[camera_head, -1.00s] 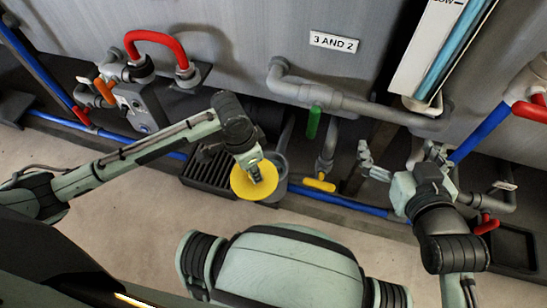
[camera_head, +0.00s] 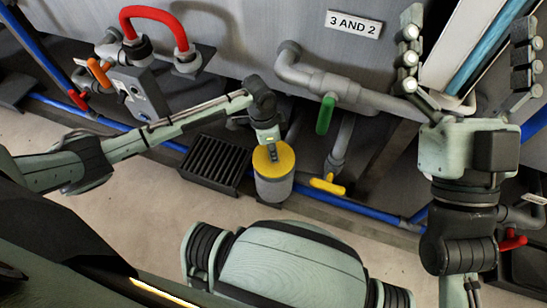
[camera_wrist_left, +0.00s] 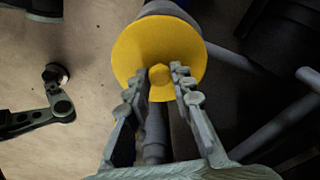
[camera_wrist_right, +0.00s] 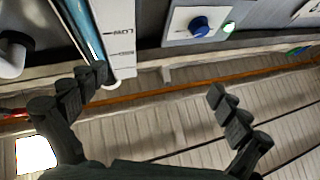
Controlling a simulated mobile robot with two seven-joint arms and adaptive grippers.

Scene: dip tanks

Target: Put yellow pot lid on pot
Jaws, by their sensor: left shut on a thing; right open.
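The round yellow pot lid (camera_head: 284,158) is over the mouth of the grey pot (camera_head: 274,188), roughly level and nearly covering it. I cannot tell whether it touches the rim. My left gripper (camera_head: 271,150) is above the lid and shut on its knob. In the left wrist view the yellow lid (camera_wrist_left: 150,45) fills the space beyond the fingertips (camera_wrist_left: 160,76), with the knob between them and part of the pot (camera_wrist_left: 165,8) showing behind it. My right gripper (camera_head: 468,22) is open and empty, raised at the right; its spread fingers also show in the right wrist view (camera_wrist_right: 158,82).
A black grate (camera_head: 212,165) lies left of the pot. A yellow-handled valve (camera_head: 328,185) and a green-handled valve (camera_head: 325,115) on grey pipes are to its right. A blue pipe (camera_head: 350,203) runs along the floor. A white level gauge (camera_head: 460,60) stands behind my right gripper.

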